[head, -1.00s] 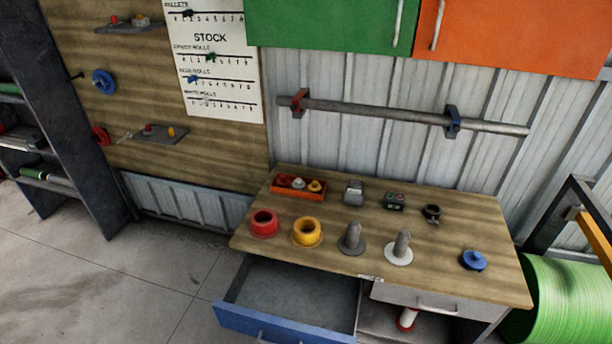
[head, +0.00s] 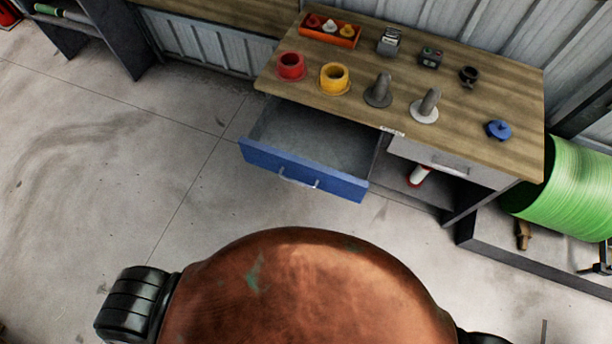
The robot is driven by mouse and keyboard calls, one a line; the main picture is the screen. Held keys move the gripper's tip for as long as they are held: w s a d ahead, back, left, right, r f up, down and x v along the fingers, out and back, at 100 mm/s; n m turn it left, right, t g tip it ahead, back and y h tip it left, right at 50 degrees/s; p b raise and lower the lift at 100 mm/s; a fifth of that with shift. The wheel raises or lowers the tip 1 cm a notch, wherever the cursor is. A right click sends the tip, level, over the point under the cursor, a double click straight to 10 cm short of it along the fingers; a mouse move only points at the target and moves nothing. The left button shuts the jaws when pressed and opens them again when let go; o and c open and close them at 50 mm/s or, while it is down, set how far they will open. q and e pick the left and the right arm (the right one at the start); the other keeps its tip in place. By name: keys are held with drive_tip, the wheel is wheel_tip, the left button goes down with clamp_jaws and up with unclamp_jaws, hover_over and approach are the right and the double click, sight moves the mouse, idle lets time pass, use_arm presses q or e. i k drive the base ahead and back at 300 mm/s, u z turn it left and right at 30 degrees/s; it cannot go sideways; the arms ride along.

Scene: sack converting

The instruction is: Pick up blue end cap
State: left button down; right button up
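The blue end cap (head: 499,130) lies on the right part of the wooden workbench top (head: 470,111), near its right front corner. It is a round flanged piece with a short raised hub. Nothing touches it. Neither of my grippers shows in the head view, so I cannot see whether they are open or shut.
The blue-fronted drawer (head: 300,170) stands open at the bench's front left. A red ring (head: 291,66), a yellow ring (head: 334,78), a dark spindle (head: 379,90) and a white-based spindle (head: 427,106) stand along the bench. A large green roll (head: 575,185) is at the right.

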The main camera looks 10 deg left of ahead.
sight(499, 129)
drive_tip(key=z, duration=2.55)
drive_tip(key=i, duration=1.8)
drive_tip(key=u, duration=2.65)
